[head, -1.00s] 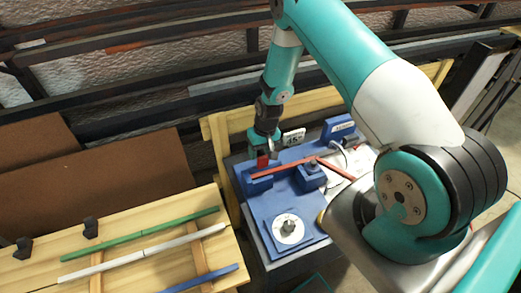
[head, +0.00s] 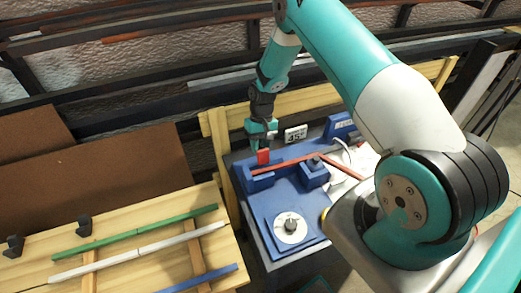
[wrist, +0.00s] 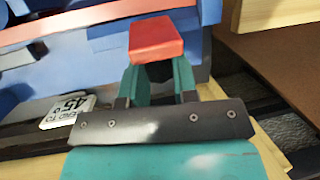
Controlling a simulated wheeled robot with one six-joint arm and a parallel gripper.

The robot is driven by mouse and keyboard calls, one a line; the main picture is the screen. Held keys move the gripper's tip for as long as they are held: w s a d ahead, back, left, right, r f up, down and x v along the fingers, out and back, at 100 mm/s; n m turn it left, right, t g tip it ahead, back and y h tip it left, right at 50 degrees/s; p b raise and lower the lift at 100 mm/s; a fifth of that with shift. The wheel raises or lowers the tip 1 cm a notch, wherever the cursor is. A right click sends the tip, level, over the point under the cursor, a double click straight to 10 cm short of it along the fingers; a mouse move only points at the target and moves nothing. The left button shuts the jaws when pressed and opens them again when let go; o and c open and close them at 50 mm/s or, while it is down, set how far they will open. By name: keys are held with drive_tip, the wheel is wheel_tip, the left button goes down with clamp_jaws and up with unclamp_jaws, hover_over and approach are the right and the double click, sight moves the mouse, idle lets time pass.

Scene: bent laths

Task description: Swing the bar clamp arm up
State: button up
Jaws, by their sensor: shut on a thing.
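The bar clamp arm's red grip (head: 263,157) is at the left end of the blue bending bench (head: 262,207); it also shows as a red block between my fingers in the wrist view (wrist: 156,36). My gripper (head: 262,144) is shut on this red grip from above. A red lath (head: 285,163) lies across the blue bench, under or beside the clamp; it is bent at the middle block. The rest of the clamp arm is hard to make out.
A white "45" sign (head: 296,134) stands behind the bench, close to my gripper. A dial (head: 290,228) sits at the bench front. A wooden table (head: 120,263) with green, white and blue laths is at the left.

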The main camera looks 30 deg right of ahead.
drive_tip(key=o, duration=0.9)
drive_tip(key=b+v, duration=0.3)
drive_tip(key=v, duration=1.4)
drive_tip(key=shift+w+r+b, duration=0.15)
drive_tip(key=shift+r+b, duration=0.05)
drive_tip(key=shift+b, duration=0.1)
